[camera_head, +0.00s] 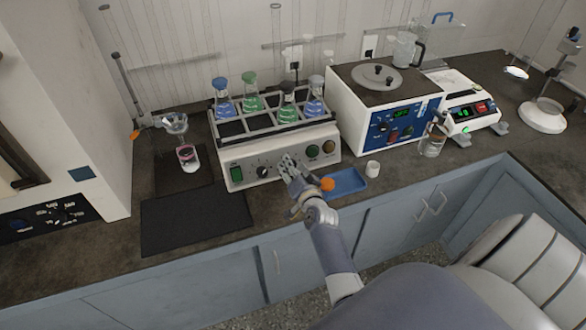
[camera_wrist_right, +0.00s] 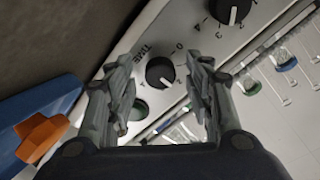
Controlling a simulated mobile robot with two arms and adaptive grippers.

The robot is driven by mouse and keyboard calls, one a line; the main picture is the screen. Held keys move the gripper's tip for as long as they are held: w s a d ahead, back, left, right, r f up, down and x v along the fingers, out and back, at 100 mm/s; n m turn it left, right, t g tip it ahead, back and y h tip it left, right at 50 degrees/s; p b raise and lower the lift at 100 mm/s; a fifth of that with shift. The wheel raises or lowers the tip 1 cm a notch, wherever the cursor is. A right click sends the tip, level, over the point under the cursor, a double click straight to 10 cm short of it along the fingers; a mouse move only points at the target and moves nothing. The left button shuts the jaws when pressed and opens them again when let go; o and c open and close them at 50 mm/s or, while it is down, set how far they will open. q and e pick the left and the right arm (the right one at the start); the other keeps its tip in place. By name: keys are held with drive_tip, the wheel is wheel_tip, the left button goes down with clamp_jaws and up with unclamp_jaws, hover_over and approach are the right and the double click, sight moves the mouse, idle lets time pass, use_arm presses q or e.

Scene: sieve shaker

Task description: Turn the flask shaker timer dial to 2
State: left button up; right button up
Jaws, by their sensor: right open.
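The flask shaker (camera_head: 240,151) stands on the bench with several flasks of blue and green liquid in its rack. My right gripper (camera_head: 287,168) is in front of its control panel and hides part of it. In the right wrist view, the black timer dial (camera_wrist_right: 160,72) lies between the open fingers of my right gripper (camera_wrist_right: 160,92), with gaps on both sides. Lettering that seems to read TIME and a 0 are printed beside it. I cannot tell for sure where its pointer mark points. My left gripper is not in view.
A second black dial (camera_wrist_right: 234,10) with printed numbers sits farther along the panel. A blue tray (camera_head: 350,180) with an orange piece (camera_head: 328,184) lies close to my right gripper, beside a small white cup (camera_head: 372,169). A dark mat (camera_head: 190,220) lies left.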

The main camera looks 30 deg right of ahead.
drive_tip(key=v, duration=0.7)
drive_tip(key=shift+s, duration=0.1)
idle(0.4)
